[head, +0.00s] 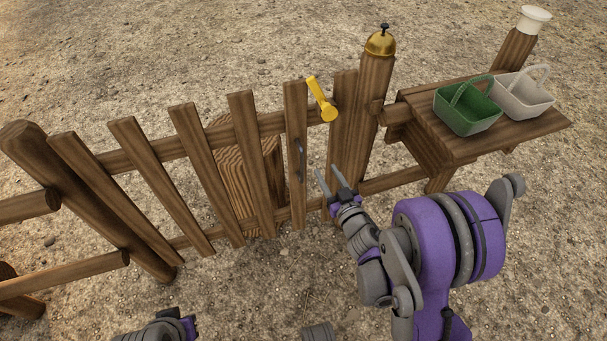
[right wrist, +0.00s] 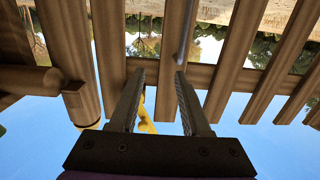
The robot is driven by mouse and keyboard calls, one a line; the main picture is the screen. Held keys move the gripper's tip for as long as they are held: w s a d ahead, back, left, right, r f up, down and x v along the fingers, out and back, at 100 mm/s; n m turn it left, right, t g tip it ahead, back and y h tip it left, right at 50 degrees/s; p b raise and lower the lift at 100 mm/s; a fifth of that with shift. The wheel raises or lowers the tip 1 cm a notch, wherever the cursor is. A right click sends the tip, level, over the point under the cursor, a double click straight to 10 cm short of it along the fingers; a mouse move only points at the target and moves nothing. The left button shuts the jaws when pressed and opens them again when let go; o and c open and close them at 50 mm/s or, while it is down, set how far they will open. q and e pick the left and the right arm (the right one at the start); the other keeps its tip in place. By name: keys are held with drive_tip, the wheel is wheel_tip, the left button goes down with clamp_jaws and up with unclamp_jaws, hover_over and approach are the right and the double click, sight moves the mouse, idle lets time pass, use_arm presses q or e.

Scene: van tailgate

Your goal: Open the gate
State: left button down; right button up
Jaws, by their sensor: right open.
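The wooden gate (head: 248,160) has upright slats on two rails and appears shut against the post (head: 373,110) on its right. A yellow latch lever (head: 320,100) near the top of the gate points up and left. A grey vertical handle (head: 300,160) is on the slat below it. My right gripper (head: 328,171) is open and empty, right of the handle and below the latch, apart from both. In the right wrist view, the handle (right wrist: 187,35) lies ahead beyond the right finger (right wrist: 192,105). The latch (right wrist: 147,122) is partly hidden behind the left finger.
A brass bell (head: 380,42) tops the post. At the right, a wooden shelf (head: 440,138) carries a green basket (head: 472,122) and a white basket (head: 530,102). A stump (head: 232,190) stands behind the gate. The ground before the gate is open.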

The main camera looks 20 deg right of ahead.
sight(303, 167)
wheel_tip(303, 167, down, 6)
drive_tip(key=a+n+y+b, duration=0.2)
drive_tip(key=y, duration=0.1)
drive_tip(key=x, duration=1)
drive_tip(key=shift+w+a+f+p, duration=0.1)
drive_tip(key=shift+w+p, duration=0.1)
drive_tip(key=shift+p, duration=0.2)
use_arm(q)
drive_tip(key=f, duration=0.2)
drive_tip(key=shift+w+d+f, duration=0.1)
drive_tip(key=shift+d+f, duration=0.1)
drive_tip(key=shift+f, duration=0.1)
use_arm(e)
clamp_jaws()
